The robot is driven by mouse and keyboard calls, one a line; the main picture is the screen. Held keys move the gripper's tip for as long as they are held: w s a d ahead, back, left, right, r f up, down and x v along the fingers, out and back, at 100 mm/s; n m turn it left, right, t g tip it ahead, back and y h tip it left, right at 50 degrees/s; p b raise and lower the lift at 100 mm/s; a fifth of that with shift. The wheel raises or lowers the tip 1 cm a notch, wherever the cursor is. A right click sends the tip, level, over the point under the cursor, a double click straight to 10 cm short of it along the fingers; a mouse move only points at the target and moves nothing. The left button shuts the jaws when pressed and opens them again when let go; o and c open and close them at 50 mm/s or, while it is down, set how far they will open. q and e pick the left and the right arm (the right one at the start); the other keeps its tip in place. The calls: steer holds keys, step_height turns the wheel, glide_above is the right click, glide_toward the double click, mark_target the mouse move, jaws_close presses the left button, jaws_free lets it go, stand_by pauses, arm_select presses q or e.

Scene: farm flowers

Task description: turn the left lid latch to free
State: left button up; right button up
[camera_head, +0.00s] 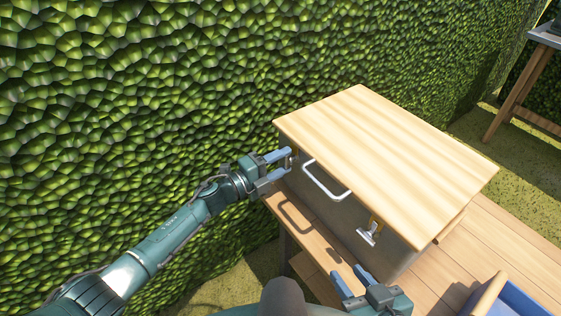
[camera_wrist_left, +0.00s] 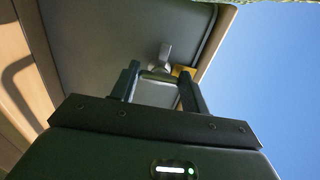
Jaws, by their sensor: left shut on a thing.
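A box with a pale wooden lid (camera_head: 390,150) and grey walls (camera_head: 345,212) stands on a wooden table. The left latch (camera_head: 291,158) is a small metal piece under the lid's left corner; my left gripper (camera_head: 285,164) is shut on it. In the left wrist view, the metal latch (camera_wrist_left: 163,55) shows by the fingertips (camera_wrist_left: 160,76), beside a yellow bracket (camera_wrist_left: 184,71). Its exact turn is hard to tell. The lid is down. My right gripper (camera_head: 354,280) is open and empty, in front of the box.
A white handle (camera_head: 326,184) sits on the box front between the latches. The right latch (camera_head: 367,235) hangs from a brass bracket. A blue-lined tray (camera_head: 510,298) is at the lower right. A hedge (camera_head: 150,90) rises close behind the left arm.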

arm_select(q)
steer(key=o, duration=1)
steer(key=shift+s+a, duration=0.1)
steer(key=p+v, duration=0.1)
steer(key=v, duration=1.2)
